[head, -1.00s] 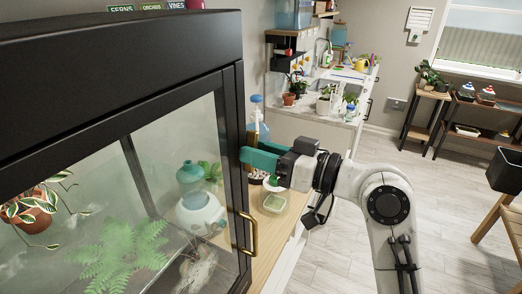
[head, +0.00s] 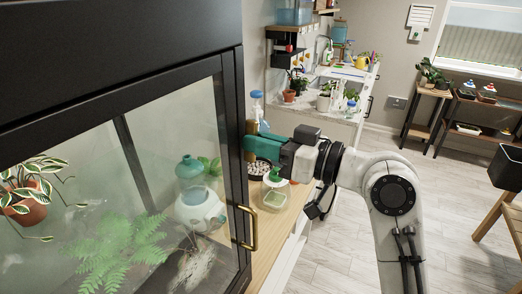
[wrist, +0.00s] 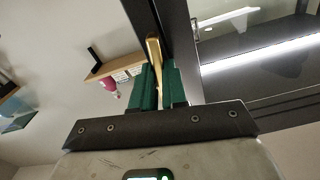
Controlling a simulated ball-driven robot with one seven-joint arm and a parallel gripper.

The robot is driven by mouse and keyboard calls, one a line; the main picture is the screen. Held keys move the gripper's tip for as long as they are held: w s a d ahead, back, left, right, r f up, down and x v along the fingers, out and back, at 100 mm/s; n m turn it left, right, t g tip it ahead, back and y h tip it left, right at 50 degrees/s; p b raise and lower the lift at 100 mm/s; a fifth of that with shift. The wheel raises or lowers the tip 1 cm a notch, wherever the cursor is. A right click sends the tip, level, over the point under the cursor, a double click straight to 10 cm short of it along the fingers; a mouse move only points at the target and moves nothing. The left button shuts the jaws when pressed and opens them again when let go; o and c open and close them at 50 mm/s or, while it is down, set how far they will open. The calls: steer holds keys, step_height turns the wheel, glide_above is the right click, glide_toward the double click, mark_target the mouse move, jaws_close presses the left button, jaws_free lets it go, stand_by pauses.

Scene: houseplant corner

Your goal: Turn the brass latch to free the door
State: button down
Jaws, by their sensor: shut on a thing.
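The brass latch (wrist: 153,52) stands out from the dark door frame in the wrist view, between the green fingers of my gripper (wrist: 159,85). My gripper is shut on it. The glass door (head: 180,150) of the cabinet has a brass pull handle (head: 247,230) lower down. The door looks closed. The fingers hide part of the latch.
Inside the cabinet are a fern (head: 115,250), a variegated potted plant (head: 30,205) and a white-and-teal appliance (head: 198,205). A wooden counter (head: 268,230) beside the cabinet holds a green-topped tub (head: 274,193). Open floor (head: 345,255) lies to the right.

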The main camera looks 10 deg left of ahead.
steer(key=n+b, duration=0.2)
steer(key=shift+b, duration=0.4)
steer(key=c, duration=1.2)
jaws_free()
steer(key=shift+o, duration=0.2)
steer(key=shift+d, duration=0.1)
steer(key=b+v, duration=0.2)
steer(key=v, duration=0.8)
steer(key=shift+d+b, duration=0.3)
steer(key=shift+b, duration=0.05)
steer(key=shift+s, duration=0.15)
